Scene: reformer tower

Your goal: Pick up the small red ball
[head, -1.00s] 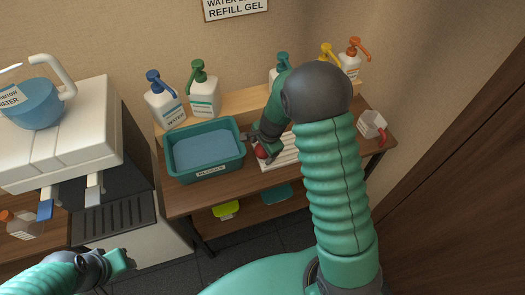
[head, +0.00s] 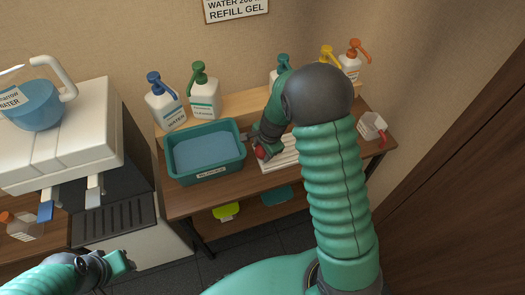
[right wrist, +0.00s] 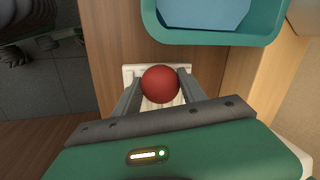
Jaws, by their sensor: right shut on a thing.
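The small red ball (right wrist: 160,84) sits between the two fingers of my right gripper (right wrist: 158,88) in the right wrist view, with a finger against each side. In the head view the ball (head: 262,152) shows at the tip of my right arm, over the left end of a white slatted rack (head: 284,160). My right gripper is shut on the ball. I cannot tell whether the ball still touches the rack. My left gripper (head: 126,262) is at the lower left in the head view, away from the ball; its fingers are too unclear to read.
A teal tub (head: 241,160) of blue liquid stands just left of the ball on the wooden table (head: 190,203). Pump bottles stand on a raised shelf behind. A clear cup with a red handle (head: 372,126) is at the right. A white machine (head: 60,150) stands at left.

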